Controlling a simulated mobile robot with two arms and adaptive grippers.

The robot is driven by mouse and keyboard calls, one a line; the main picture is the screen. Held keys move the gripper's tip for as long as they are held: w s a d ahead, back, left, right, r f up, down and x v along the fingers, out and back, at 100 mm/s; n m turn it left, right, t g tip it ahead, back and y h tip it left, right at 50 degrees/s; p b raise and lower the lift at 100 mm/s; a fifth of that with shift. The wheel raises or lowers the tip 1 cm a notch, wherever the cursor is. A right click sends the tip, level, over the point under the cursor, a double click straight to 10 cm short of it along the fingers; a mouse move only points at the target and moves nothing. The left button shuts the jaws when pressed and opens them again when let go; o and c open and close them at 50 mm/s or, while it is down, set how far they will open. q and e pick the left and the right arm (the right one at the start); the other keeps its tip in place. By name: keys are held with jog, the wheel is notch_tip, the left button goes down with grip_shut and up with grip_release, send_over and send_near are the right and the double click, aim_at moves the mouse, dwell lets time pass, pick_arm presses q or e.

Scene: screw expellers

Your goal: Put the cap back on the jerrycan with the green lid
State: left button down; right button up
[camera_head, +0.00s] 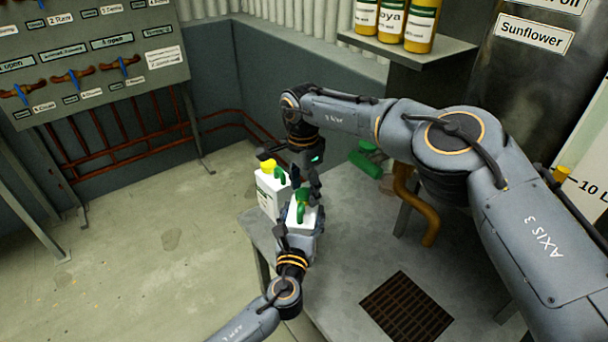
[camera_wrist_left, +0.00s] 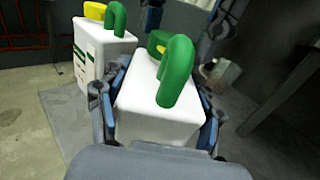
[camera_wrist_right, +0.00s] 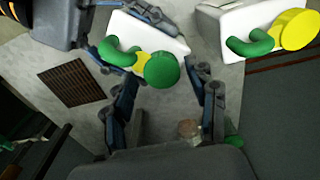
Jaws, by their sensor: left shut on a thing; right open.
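A white jerrycan with a green handle (camera_head: 302,212) is held upright between the fingers of my left gripper (camera_wrist_left: 160,115), which is shut on its sides. Its round green cap (camera_wrist_right: 162,70) is at the top beside the handle; it also shows behind the handle in the left wrist view (camera_wrist_left: 158,42). In the right wrist view a yellow patch (camera_wrist_right: 142,60) shows between handle and cap, so I cannot tell whether the cap is seated. My right gripper (camera_wrist_right: 168,110) is open just above, its fingers spread to either side of the cap with gaps.
A second white jerrycan with a yellow cap (camera_head: 268,166) stands close to the left. Green objects (camera_head: 366,160) and a brown pipe (camera_head: 412,200) are behind right. The metal table has a dark grate (camera_head: 405,308); its front right is clear. A bottle shelf (camera_head: 440,48) hangs above.

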pick_arm(q)
jog(key=shift+r, duration=0.25)
pick_arm(e)
jog(key=shift+f, duration=0.7)
